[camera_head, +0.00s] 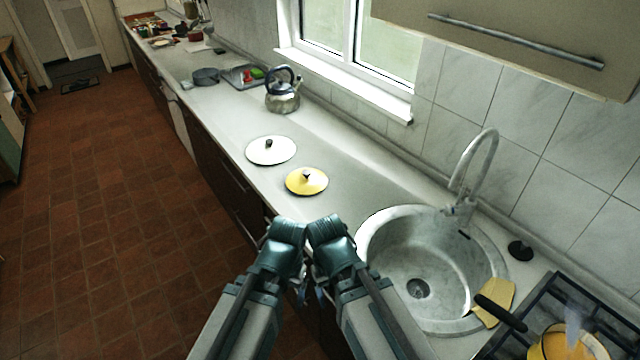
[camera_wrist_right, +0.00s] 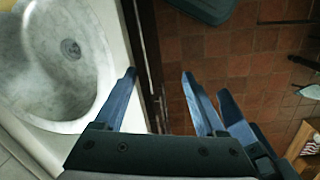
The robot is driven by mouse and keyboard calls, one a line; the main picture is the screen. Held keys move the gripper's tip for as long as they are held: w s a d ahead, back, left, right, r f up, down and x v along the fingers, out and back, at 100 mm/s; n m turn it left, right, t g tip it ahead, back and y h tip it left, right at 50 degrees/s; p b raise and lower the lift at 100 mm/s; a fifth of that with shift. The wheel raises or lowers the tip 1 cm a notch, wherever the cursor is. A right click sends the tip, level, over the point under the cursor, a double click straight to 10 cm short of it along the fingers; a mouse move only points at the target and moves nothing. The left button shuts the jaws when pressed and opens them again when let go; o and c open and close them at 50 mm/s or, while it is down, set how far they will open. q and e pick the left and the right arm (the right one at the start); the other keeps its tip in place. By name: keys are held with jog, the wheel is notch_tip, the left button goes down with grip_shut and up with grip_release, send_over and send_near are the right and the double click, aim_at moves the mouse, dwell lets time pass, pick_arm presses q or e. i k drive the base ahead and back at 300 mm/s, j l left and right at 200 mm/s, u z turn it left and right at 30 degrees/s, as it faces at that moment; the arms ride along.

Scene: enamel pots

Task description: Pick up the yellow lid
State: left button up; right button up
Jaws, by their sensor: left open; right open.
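The yellow lid (camera_head: 296,184) lies flat on the countertop in the head view, with a small dark knob on top. A white lid (camera_head: 258,152) lies close to it, up and to the left. My left gripper (camera_head: 301,288) and right gripper (camera_head: 320,291) are side by side near the counter's front edge, below the yellow lid in the picture and apart from it. Their fingers are mostly hidden under my wrists there. In the right wrist view my right gripper (camera_wrist_right: 178,88) has its blue fingers spread, with nothing between them. The lid is not in that view.
A round grey sink (camera_head: 395,255) with a tall faucet (camera_head: 484,160) is right of my grippers. A stove with a yellow pot (camera_head: 565,346) and a cutting board (camera_head: 497,298) are at lower right. A kettle (camera_head: 283,102) stands further back. The counter around the lids is clear.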

aim_at(305, 181)
jog(key=i+j, duration=1.25)
jog(key=i+j+u, duration=0.05)
jog(key=i, duration=0.05)
